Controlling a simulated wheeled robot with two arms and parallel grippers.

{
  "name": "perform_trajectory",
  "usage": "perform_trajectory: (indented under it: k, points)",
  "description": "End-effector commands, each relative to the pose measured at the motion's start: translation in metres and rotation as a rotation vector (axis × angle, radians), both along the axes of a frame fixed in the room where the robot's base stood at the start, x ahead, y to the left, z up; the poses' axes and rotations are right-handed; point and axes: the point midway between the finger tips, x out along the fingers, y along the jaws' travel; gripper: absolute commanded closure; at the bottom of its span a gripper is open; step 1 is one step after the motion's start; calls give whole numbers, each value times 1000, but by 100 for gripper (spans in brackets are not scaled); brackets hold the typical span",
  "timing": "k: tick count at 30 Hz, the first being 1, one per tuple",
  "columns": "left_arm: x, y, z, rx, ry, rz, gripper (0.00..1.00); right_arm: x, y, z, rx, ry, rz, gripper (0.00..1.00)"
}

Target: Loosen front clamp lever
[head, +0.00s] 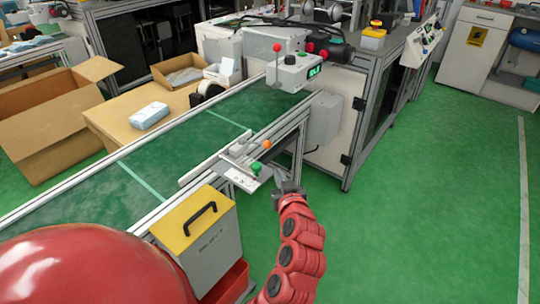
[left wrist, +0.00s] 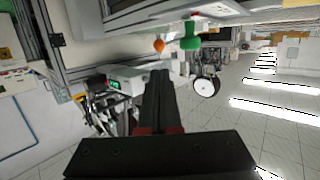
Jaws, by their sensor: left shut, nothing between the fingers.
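The side-guide clamp plate (head: 240,176) sits on the near edge of the conveyor in the head view. It carries a green knob (head: 256,168) nearer me and an orange knob (head: 267,144) farther along. In the left wrist view the green knob (left wrist: 190,38) and the orange knob (left wrist: 158,46) show near the top. Which knob belongs to the front clamp lever is not marked. My left gripper (head: 287,188) is shut and empty, just right of the green knob and apart from it. Its dark fingers (left wrist: 160,90) point toward the knobs in the left wrist view. My right gripper is not in view.
The green conveyor belt (head: 90,190) runs past a yellow-topped reject box (head: 195,222) and a red bin (head: 232,284). A machine cabinet (head: 325,150) and grey control box (head: 292,72) stand beyond. The green floor at right is clear.

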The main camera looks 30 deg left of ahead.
Motion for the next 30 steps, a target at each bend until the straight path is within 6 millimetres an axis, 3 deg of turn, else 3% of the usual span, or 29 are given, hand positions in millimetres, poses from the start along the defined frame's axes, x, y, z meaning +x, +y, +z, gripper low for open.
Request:
perform_trajectory:
  k: [11, 24, 30]
  points:
    - [10, 10, -3, 2, 2, 0, 100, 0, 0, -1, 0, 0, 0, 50]
    - [73, 72, -21, 2, 2, 1, 100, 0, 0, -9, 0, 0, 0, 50]
    - [93, 89, -25, 3, 0, -4, 100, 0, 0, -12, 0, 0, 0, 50]
